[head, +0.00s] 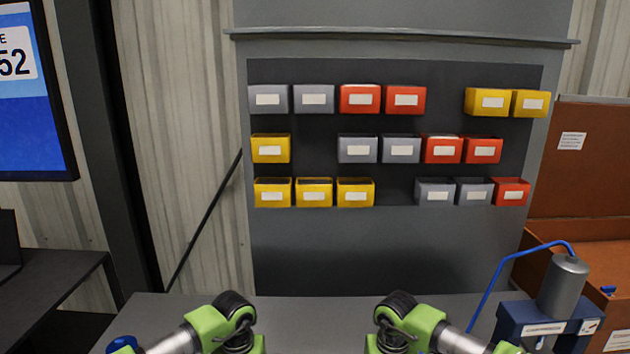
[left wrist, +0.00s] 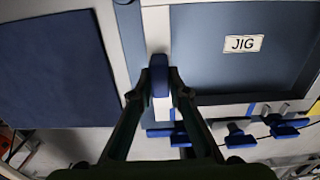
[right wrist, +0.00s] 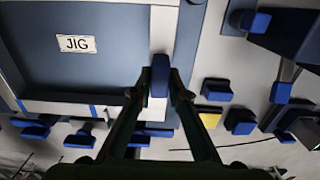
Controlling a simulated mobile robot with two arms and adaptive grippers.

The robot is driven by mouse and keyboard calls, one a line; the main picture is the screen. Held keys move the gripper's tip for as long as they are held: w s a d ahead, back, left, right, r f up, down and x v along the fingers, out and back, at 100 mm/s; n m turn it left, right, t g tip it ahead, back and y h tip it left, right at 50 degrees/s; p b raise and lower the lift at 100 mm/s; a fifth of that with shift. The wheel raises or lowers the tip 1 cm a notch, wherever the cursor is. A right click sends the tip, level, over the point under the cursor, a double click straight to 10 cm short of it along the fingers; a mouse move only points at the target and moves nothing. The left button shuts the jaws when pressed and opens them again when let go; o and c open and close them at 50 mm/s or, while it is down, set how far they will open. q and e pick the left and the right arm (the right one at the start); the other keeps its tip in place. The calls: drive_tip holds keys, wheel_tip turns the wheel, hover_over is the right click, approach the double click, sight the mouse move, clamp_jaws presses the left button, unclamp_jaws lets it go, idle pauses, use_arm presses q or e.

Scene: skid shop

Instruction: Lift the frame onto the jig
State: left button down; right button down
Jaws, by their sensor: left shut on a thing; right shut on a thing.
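The jig (left wrist: 245,75), a blue-grey panel with a white "JIG" label, shows in the left wrist view and also in the right wrist view (right wrist: 85,70). The pale frame (left wrist: 157,30) has bars along the jig's sides and front; its right bar shows in the right wrist view (right wrist: 163,30). My left gripper (left wrist: 160,85) is shut on a blue grip on the frame's left bar. My right gripper (right wrist: 160,85) is shut on a matching blue grip on the right bar. I cannot tell whether the frame touches the jig. The head view shows neither fingertips nor frame.
A dark blue mat (left wrist: 55,70) lies left of the frame. Several blue clamps (left wrist: 237,137) line the jig's front. Right of it are blue blocks, a yellow block (right wrist: 211,117) and a dark blue machine (head: 545,325). A bin wall (head: 390,250) stands behind the bench.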

use_arm(q)
drive_tip(key=shift+f, duration=0.2)
use_arm(e)
drive_tip(key=shift+f, duration=0.2)
use_arm(q)
drive_tip(key=shift+d+f, duration=0.1)
drive_tip(key=shift+f, duration=0.15)
use_arm(e)
drive_tip(key=shift+f, duration=0.25)
use_arm(q)
drive_tip(key=c, duration=1.8)
unclamp_jaws()
drive_tip(key=shift+c, duration=0.2)
drive_tip(key=shift+o, duration=0.3)
drive_tip(key=shift+f, duration=0.1)
